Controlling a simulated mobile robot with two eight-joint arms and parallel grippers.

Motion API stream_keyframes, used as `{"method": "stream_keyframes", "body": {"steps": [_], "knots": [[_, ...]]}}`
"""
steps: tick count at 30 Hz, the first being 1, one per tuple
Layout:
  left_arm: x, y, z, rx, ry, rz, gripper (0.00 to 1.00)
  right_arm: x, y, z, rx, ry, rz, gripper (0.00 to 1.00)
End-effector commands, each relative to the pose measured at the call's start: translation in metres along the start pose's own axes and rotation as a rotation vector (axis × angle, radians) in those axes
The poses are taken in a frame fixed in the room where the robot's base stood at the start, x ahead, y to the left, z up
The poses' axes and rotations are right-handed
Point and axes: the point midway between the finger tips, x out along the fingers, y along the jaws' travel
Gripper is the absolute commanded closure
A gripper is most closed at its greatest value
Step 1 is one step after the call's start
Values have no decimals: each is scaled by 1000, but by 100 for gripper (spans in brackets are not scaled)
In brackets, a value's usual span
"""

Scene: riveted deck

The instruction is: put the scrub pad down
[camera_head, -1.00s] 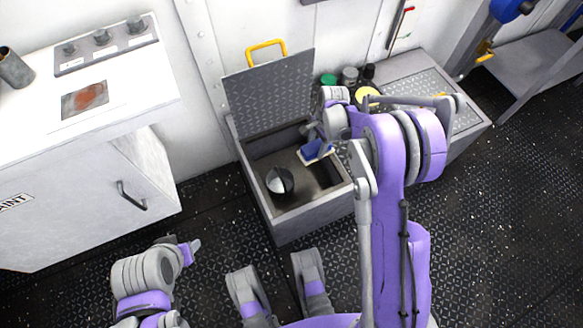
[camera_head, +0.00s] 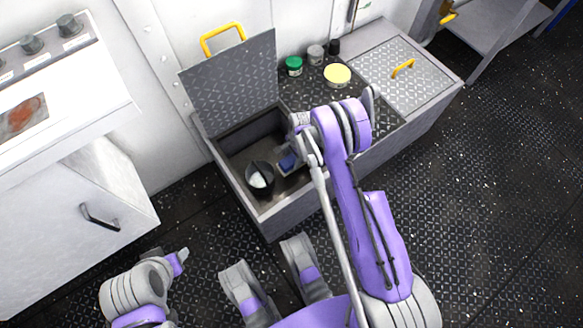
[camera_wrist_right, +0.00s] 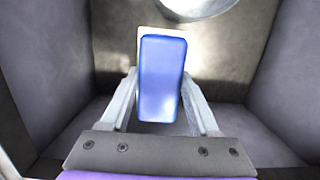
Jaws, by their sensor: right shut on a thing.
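The scrub pad (camera_head: 288,162) is blue with a pale layer underneath. It is inside the open compartment of the grey deck locker (camera_head: 291,211), right of a dark round container (camera_head: 260,182). My right gripper (camera_head: 287,153) reaches down into the compartment and is shut on the pad. In the right wrist view the pad (camera_wrist_right: 162,78) sits between the two fingers, with its pale edge showing at the far end. I cannot tell whether it touches the compartment floor (camera_wrist_right: 225,70). My left gripper (camera_head: 178,260) is low at the left, and its fingers do not show clearly.
The raised lid (camera_head: 232,85) with a yellow handle stands behind the compartment. A green-topped jar (camera_head: 293,66), a grey-lidded jar (camera_head: 315,54), a dark bottle and a yellow disc (camera_head: 337,75) are on the right. A white cabinet (camera_head: 70,200) stands left.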

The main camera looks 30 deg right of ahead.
Motion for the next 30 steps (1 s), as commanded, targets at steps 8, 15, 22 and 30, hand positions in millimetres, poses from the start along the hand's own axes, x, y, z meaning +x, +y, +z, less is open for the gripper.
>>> {"method": "stream_keyframes", "body": {"steps": [8,15,22,30], "knots": [[7,0,1,0,0,0,50,33,0,-5,0,0,0,90],[12,0,2,0,1,0,50,63,0,-10,0,0,0,90],[13,0,2,0,1,0,50,73,0,-11,0,0,0,90],[13,0,2,0,1,0,50,75,0,-11,0,0,0,31]]}}
